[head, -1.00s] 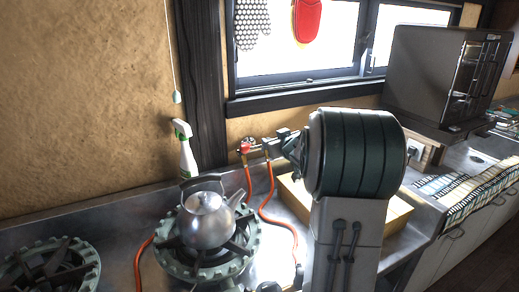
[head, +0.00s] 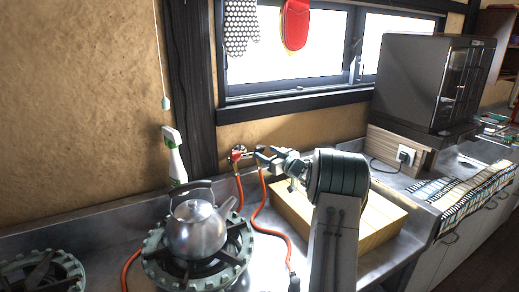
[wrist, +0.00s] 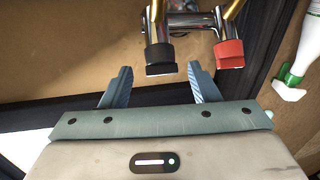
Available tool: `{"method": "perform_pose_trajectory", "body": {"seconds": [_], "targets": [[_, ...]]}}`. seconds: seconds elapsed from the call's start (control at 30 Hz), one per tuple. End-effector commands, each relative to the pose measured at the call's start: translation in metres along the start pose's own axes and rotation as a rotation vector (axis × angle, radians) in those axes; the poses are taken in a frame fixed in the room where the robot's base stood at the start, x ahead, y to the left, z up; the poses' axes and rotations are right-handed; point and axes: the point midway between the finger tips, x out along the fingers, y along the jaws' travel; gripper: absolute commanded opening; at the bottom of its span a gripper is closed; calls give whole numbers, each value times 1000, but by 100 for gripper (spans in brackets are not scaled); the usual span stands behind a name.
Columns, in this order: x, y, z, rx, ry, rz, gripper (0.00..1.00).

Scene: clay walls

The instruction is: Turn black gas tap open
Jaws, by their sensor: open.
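The black gas tap (wrist: 160,60) shows at the upper middle of the wrist view, on a chrome pipe fitting. The red tap (wrist: 229,54) is to its right on the same fitting; it also shows at the wall in the head view (head: 237,154). My gripper (wrist: 160,70) is open and empty. Its two blue-grey fingers are spread to either side of the black tap's end; I cannot tell whether they touch it. In the head view my gripper (head: 264,157) is at the taps and largely hides the black one.
A steel kettle (head: 197,226) stands on a burner left of my arm. Orange hoses (head: 259,205) hang below the taps. A spray bottle (head: 174,157) stands by the wall. A wooden board (head: 377,224) lies right of my arm. A dark cabinet (head: 427,82) is at the right.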

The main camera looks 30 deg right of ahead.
Motion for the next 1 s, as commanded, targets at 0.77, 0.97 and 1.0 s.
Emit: {"method": "perform_pose_trajectory", "body": {"seconds": [0.77, 0.97, 1.0], "targets": [[52, 0, 0, 1, 0, 0, 44], [52, 0, 0, 0, 0, 1, 15], [52, 0, 0, 0, 0, 1, 15]]}}
